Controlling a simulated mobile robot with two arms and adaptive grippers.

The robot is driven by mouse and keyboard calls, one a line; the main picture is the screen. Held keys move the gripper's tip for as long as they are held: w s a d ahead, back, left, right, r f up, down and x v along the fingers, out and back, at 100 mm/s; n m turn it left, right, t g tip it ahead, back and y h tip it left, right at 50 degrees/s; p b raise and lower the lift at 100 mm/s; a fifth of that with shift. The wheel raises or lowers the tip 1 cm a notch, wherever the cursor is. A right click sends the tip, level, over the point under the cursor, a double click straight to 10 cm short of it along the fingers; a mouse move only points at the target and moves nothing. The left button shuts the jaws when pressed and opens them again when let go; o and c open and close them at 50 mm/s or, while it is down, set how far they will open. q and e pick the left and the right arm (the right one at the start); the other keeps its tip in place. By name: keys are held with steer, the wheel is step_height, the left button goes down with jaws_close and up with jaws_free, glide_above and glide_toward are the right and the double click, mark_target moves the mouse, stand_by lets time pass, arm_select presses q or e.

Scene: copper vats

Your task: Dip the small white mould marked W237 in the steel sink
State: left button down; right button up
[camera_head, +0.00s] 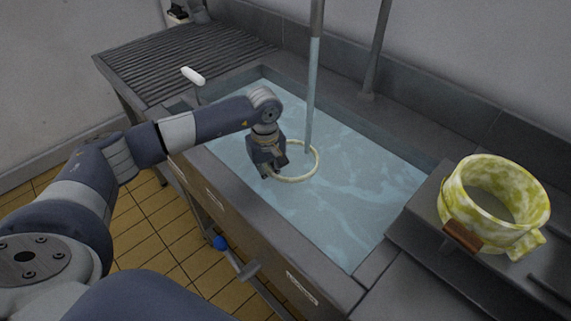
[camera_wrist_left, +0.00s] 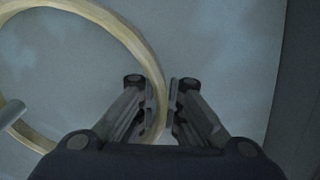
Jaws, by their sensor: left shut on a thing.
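A small off-white ring-shaped mould (camera_head: 318,158) is at the water in the steel sink (camera_head: 345,225). My left gripper (camera_head: 270,172) reaches over the sink's near side and is shut on the ring's rim. The left wrist view shows the mould (camera_wrist_left: 137,45) with its wall between the two fingers of my left gripper (camera_wrist_left: 160,103). No mark W237 is readable on it. I cannot tell how deep the ring sits in the water. My right gripper is not in view.
A tap pipe (camera_head: 317,18) pours a stream (camera_head: 312,95) down by the ring. A yellow-green marbled round vessel (camera_head: 515,180) with a brown block stands on the right ledge. A white cylinder (camera_head: 193,76) lies by the ribbed drainboard (camera_head: 180,60). A blue knob (camera_head: 219,242) sits below the sink front.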

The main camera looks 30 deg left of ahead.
mark_target(268, 166)
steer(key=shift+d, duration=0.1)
arm_select(q)
steer(key=shift+r+p, duration=0.35)
steer(key=shift+r, duration=0.25)
step_height(268, 166, up, 6)
steer(key=p, duration=0.3)
steer(key=shift+p, duration=0.35)
step_height(268, 166, up, 10)
steer(key=p, duration=0.5)
steer(key=shift+r+p, duration=0.2)
steer(key=shift+p, duration=0.1)
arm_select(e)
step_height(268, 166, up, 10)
arm_select(q)
steer(key=shift+d, duration=0.1)
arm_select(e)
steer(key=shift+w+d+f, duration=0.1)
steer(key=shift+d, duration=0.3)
